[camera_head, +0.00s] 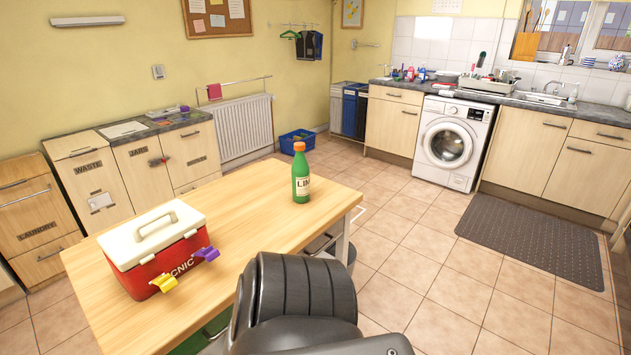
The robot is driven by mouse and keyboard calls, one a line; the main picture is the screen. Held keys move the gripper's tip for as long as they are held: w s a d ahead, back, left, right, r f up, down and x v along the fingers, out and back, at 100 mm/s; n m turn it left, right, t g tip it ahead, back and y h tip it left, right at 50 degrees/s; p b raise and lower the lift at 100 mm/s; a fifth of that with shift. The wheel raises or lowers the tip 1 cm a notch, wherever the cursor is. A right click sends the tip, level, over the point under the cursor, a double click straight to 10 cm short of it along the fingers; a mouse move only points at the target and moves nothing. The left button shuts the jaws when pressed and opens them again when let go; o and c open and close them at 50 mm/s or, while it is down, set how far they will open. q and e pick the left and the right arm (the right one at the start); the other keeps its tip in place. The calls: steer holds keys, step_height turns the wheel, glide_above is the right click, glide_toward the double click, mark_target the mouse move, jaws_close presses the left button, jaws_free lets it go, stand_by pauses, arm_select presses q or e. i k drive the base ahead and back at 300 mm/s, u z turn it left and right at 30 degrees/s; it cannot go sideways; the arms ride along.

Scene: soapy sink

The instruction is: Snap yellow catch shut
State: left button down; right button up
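A red picnic box (155,270) with a white lid (145,240) and a white handle stands on the left part of the wooden table. The lid looks closed on the box. The yellow catch (165,283) is on the box's front face, left of the lettering, and sticks outward from the wall. A purple catch (207,254) sits to its right on the same face and also sticks out. Neither gripper shows in the head view. A dark part of my own body fills the bottom middle, apart from the box in the picture.
A green bottle (301,176) with an orange cap stands near the table's far right corner. The wooden table (245,215) is bare between box and bottle. Cabinets, a radiator (244,127), a blue crate (297,142) and a washing machine (452,142) stand beyond.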

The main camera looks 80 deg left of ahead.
mark_target(167, 283)
steer(key=i, duration=0.9)
steer(key=u, duration=4.4)
steer(key=i, duration=0.5)
steer(key=z, duration=0.55)
steer(key=k, duration=0.65)
steer(key=z, duration=0.7)
steer(key=i, duration=0.75)
steer(key=u, duration=0.75)
steer(key=i, duration=0.5)
steer(key=u, duration=0.6)
